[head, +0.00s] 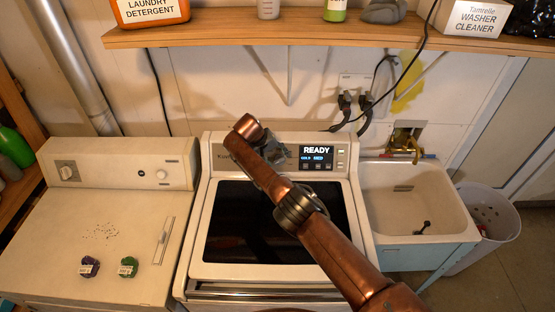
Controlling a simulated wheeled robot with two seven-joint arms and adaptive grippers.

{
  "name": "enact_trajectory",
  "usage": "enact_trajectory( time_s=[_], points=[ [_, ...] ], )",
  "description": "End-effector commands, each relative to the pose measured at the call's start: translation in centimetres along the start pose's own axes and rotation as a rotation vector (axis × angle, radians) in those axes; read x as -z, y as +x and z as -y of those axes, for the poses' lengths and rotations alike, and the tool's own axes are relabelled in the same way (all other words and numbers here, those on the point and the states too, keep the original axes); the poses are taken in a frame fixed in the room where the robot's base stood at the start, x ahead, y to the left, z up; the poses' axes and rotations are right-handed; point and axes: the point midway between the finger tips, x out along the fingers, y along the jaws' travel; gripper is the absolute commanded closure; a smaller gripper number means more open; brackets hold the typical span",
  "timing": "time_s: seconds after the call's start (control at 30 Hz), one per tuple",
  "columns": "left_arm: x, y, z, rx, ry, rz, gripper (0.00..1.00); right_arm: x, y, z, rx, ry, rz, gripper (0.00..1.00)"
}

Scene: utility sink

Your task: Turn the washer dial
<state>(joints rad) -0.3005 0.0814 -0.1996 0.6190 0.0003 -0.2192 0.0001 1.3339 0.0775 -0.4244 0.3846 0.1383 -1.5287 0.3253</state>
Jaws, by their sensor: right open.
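The washer (206,200) is the white machine in the middle, with a dark glass lid. Its back panel has a lit display (317,157) reading READY, with small buttons beside and below it. No washer dial shows clearly; the panel left of the display is partly covered by my right arm. My right gripper (284,157) is grey and open, in front of the panel just left of the display. Its fingertips are small and partly hidden by my copper arm, so I cannot tell whether it touches anything. My left gripper is out of view.
A cream machine (60,225) with a knob (67,171) stands at left, with purple (90,267) and green (128,267) items on top. A sink (415,205) is at right. A wooden shelf (230,33) with a detergent bottle (150,8) and cleaner box (474,18) hangs above.

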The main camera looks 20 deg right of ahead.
Motion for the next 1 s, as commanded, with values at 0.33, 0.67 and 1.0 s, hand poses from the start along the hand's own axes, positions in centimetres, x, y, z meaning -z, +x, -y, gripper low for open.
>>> enact_trajectory(
  time_s=[0.33,0.67,1.0],
  points=[
    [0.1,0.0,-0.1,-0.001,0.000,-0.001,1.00,0.1,-6.8,-0.1,0.001,0.003,-0.003,0.47],
    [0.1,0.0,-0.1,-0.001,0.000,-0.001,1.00,-0.1,-10.6,-0.1,-0.001,0.003,0.001,0.47],
    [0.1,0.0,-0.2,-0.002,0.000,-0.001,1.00,-0.1,-10.8,-0.1,-0.001,0.002,0.002,0.47]
  ],
)
